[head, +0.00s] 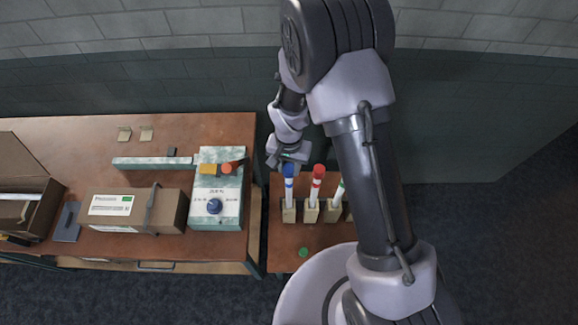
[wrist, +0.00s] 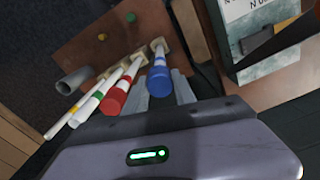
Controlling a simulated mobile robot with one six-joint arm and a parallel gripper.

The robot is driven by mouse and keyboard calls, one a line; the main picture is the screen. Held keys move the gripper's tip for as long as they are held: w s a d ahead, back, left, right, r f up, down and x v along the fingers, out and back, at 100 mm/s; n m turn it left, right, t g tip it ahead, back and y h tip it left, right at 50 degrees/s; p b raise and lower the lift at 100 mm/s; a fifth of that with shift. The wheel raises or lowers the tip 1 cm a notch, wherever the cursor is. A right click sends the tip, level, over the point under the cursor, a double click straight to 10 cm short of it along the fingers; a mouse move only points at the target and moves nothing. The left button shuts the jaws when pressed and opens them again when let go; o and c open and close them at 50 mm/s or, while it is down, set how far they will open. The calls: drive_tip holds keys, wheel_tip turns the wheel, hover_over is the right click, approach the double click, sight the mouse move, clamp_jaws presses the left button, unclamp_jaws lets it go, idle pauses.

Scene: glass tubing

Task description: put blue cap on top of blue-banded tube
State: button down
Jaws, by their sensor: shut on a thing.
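The blue cap (head: 288,170) is at the top end of the blue-banded tube (head: 289,194), in line with it. In the wrist view the cap (wrist: 160,83) lies between the two grey fingers of my gripper (wrist: 162,94), with the tube's blue band (wrist: 158,59) just beyond. My gripper (head: 287,160) is shut on the blue cap, above the tube. No gap shows between cap and tube, but I cannot tell how fully it is seated. The tube stands in a tan holder (head: 289,215), leaning slightly.
Close on the right stand a red-capped tube (head: 318,172) and an uncapped green-banded tube (head: 339,190). A green cap (head: 303,252) and a yellow cap (wrist: 102,37) lie on the table. A grey cylinder (wrist: 75,80) is near the tubes. A marbled device (head: 230,185) stands left.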

drive_tip(key=shift+c, duration=2)
unclamp_jaws()
drive_tip(key=shift+r+p, duration=2.3)
drive_tip(key=shift+r, duration=1.75)
